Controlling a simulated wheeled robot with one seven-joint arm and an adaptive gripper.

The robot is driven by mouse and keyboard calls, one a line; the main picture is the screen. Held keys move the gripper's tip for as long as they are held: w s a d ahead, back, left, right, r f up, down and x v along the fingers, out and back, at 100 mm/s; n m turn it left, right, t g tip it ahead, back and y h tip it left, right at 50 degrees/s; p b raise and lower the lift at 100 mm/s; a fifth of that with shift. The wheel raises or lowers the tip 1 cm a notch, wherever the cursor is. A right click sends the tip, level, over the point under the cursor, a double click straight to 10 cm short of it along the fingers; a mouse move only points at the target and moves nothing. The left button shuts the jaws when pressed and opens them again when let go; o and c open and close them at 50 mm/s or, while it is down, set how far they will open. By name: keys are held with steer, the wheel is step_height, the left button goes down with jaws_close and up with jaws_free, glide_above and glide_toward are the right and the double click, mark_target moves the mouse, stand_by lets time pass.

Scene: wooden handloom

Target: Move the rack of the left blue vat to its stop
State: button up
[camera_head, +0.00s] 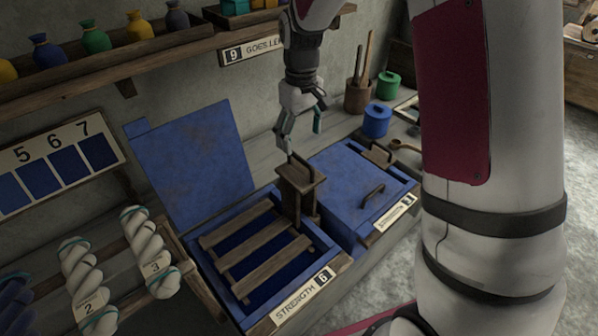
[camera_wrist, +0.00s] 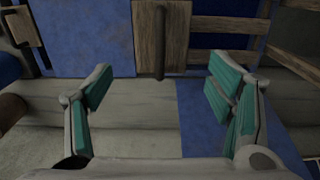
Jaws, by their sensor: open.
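The left blue vat (camera_head: 237,308) stands open, with its blue lid (camera_head: 190,165) raised against the wall. Its wooden rack (camera_head: 262,246) of several slats lies across the vat opening over dark blue liquid. A wooden upright with a peg (camera_head: 300,185) rises at the vat's right side; it also shows in the wrist view as a board with a round peg (camera_wrist: 160,40). My gripper (camera_head: 300,130) is open and empty above this upright. In the wrist view the peg lies ahead of and between my spread teal-padded fingers (camera_wrist: 158,88), apart from them.
The right blue vat (camera_head: 345,190) is closed, with a handle (camera_head: 373,197) on its lid. Twisted white skeins (camera_head: 150,250) hang at the left. A shelf (camera_head: 110,70) with bottles runs along the wall. Blue and green pots (camera_head: 377,120) stand behind the right vat.

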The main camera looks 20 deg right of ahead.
mark_target(301, 158)
step_height(301, 158, down, 8)
steer(key=b, duration=0.3)
steer(key=shift+r, duration=0.15)
steer(key=shift+f, duration=0.35)
steer(key=shift+c, duration=0.2)
jaws_close()
steer(key=shift+f, duration=0.1)
steer(key=shift+f+b, duration=4.5)
steer(key=shift+f, duration=4.55)
